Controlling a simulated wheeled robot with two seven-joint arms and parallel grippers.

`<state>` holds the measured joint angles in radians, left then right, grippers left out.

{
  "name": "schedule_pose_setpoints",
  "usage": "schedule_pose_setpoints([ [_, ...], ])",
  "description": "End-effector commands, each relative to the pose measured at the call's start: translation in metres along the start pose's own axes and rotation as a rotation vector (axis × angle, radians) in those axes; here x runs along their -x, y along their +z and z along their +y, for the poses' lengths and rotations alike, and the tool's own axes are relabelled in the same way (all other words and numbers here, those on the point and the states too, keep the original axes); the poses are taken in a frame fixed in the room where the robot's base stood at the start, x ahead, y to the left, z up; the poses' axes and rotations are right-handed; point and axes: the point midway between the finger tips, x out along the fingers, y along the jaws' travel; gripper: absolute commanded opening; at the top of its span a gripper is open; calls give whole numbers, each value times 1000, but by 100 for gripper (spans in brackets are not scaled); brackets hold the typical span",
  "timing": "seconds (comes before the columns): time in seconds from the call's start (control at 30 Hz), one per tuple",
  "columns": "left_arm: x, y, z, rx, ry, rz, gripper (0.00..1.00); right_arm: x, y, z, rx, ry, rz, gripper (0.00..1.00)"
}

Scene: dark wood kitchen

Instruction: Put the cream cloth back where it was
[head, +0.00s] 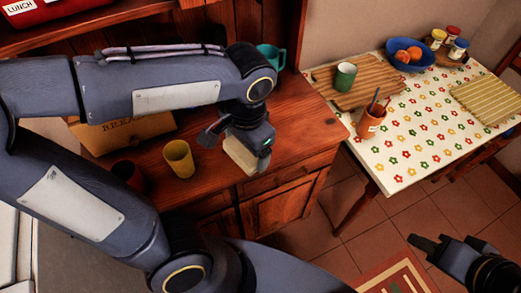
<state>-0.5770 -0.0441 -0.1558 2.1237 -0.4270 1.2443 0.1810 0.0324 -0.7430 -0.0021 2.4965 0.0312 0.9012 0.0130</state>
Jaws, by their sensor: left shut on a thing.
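The cream cloth (240,156) looks like a small folded block at the right part of the dark wood cabinet top (292,118). My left gripper (238,142) points down from above and is shut on it; its fingers are partly hidden by my wrist. I cannot tell whether the cloth touches the wood or hangs just above it. My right gripper (452,243) is open and empty at the lower right, over the floor.
A yellow cup (179,159), a dark red cup (128,174), a bread box (122,132) and a teal mug (271,57) stand on the cabinet. The flowered table (412,148) holds a board (357,82), green cup (345,76), pencil cup (371,122), fruit bowl (410,55) and striped mat (488,98).

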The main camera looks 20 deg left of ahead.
Motion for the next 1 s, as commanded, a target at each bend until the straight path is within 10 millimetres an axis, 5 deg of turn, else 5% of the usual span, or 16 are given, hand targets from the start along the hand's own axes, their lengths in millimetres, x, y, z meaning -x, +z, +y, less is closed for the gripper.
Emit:
schedule_pose_setpoints([
  [0.23,-19,12,5,105,80,-7,68,1,0,0,0,0,0,36],
  [0.6,-66,-39,-61,105,77,-11,68,5,-2,-2,0,0,0,36],
  [0.8,-103,-56,-81,102,77,-8,68,4,-2,-2,0,0,0,36],
  [1.0,-117,-63,-89,101,77,-5,68,4,-2,-2,0,0,0,36],
])
